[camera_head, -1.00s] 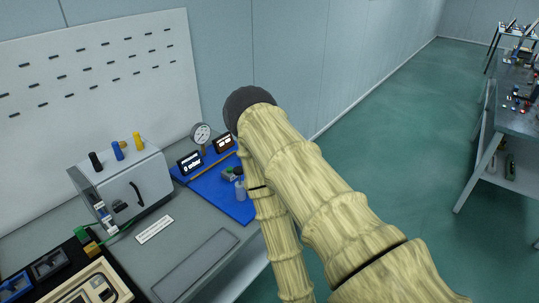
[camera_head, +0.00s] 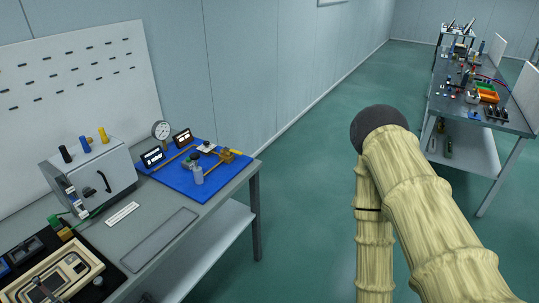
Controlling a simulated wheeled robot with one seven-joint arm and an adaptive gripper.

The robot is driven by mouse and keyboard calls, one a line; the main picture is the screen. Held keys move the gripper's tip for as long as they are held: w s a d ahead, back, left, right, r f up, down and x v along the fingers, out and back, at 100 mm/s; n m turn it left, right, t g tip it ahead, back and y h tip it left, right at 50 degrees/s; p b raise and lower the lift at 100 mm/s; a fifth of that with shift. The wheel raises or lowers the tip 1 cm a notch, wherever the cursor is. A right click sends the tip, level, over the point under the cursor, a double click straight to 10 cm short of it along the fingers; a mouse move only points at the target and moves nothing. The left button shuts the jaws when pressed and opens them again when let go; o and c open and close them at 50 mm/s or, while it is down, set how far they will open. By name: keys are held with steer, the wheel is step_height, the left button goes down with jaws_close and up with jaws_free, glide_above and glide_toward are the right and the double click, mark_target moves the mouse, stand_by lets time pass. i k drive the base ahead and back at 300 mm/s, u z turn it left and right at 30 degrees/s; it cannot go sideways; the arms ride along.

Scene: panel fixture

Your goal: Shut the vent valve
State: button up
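A blue mat (camera_head: 185,187) lies at the right end of the near bench. A small brass fitting with a yellow part (camera_head: 229,155) sits at its right side; it may be the vent valve, but it is too small to tell whether it is open or shut. A brown pipe (camera_head: 214,174) runs up to this fitting. A round pressure gauge (camera_head: 161,130) stands behind the mat. My pale, ringed arm shows at the right, over the floor and apart from the bench. My gripper is not in view.
A grey box (camera_head: 92,180) stands left. A cluttered second bench (camera_head: 513,120) is at far right. Green floor between benches is free.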

mark_target(231, 150)
steer(key=z, duration=0.2)
steer(key=i, duration=1.25)
steer(key=u, duration=0.6)
